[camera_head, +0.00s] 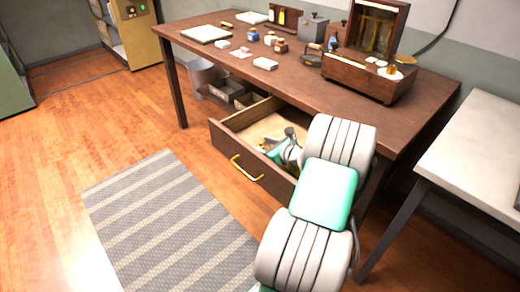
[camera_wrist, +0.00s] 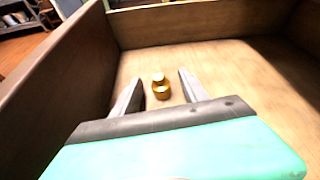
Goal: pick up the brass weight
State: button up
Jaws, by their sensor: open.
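The brass weight (camera_wrist: 161,89) is a small golden cylinder with a knob on top. It stands upright on the floor of the open wooden drawer (camera_head: 226,141). In the wrist view it shows between and a little beyond the two fingers of my gripper (camera_wrist: 158,84), which is open and empty. In the head view my arm reaches down into the drawer, and the gripper (camera_head: 276,147) is only partly visible. I cannot make out the weight clearly there.
The drawer walls (camera_wrist: 45,75) stand close around my gripper. The dark wooden table (camera_head: 300,85) above carries a wooden box with open lid (camera_head: 360,75) and several small items. A pale table (camera_head: 480,150) stands at the right. A striped rug (camera_head: 165,220) lies in front.

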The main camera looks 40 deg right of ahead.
jog(key=shift+c, duration=0.2)
grip_shut()
dwell(0.3)
